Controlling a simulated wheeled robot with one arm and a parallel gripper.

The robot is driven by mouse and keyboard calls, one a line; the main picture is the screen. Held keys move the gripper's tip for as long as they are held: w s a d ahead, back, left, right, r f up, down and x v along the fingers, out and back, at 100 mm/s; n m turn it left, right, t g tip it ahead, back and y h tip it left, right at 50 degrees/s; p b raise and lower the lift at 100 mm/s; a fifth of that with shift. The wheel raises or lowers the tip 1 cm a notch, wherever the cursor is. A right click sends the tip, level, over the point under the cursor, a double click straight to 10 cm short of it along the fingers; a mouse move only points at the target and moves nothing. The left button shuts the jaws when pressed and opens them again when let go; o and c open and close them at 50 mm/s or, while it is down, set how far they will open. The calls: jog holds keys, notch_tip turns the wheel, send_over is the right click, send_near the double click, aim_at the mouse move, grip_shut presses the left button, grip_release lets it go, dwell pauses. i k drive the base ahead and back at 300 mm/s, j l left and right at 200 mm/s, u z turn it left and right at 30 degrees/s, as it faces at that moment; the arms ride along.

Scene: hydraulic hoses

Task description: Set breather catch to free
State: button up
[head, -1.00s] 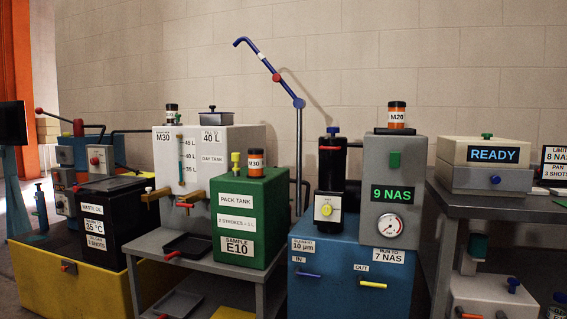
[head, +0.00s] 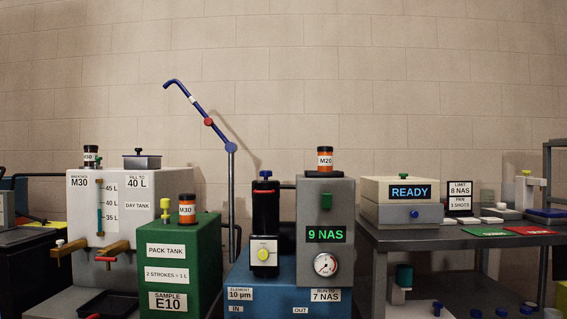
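No part is labelled as a breather catch, and I cannot tell which one it is. A yellow fitting (head: 165,206) stands upright on the left of the lid of the green pack tank (head: 208,270), marked SAMPLE E10. A blue cap (head: 266,175) tops the black filter column (head: 266,211), which has a round yellow-faced dial (head: 263,254) at its front. My gripper is not in view.
A white day tank (head: 140,208) with brass-coloured taps stands left. A jointed blue pipe (head: 186,95) with a red joint rises at the back. A grey table (head: 420,237) at right bears the READY box (head: 372,187) and green and red mats.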

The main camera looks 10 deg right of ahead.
aim_at(96, 164)
jog(key=j+u, duration=0.25)
jog(key=j, duration=0.45)
jog(key=i+j+u, duration=0.25)
jog(key=j, duration=0.45)
jog(key=i+j+z, duration=0.1)
jog(key=z, duration=0.35)
jog(key=i+j+z, duration=0.1)
jog(key=j+z, duration=0.45)
jog(key=z, duration=0.3)
jog(key=j+z, duration=0.25)
jog(key=z, duration=0.2)
jog(key=i+j, duration=0.05)
